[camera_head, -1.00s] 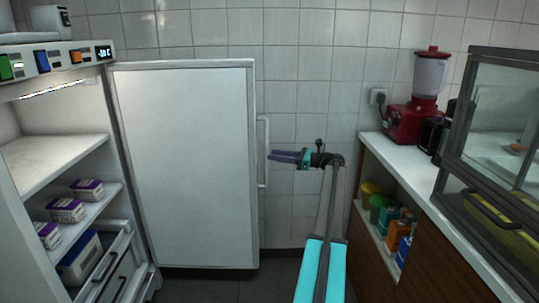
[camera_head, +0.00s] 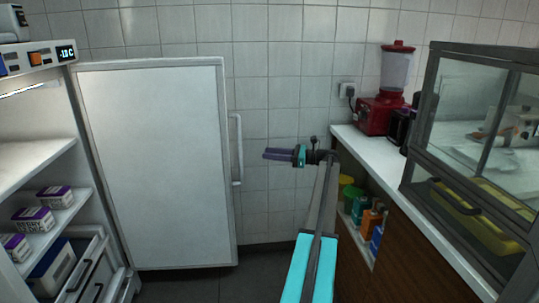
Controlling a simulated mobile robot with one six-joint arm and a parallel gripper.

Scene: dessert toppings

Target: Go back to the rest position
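My gripper (camera_head: 270,154) is in the middle of the view at the end of my arm, pointing left. Its purple fingers appear close together from this side, and I cannot tell whether there is a gap between them. Nothing shows held in it. It is in front of the tiled wall, to the right of the open fridge door's handle (camera_head: 237,150), and looks apart from it.
The fridge door (camera_head: 155,165) stands wide open at left. At right are a counter (camera_head: 365,148) with a red blender (camera_head: 381,115) and a glass display case (camera_head: 480,140). Floor shows between door and counter.

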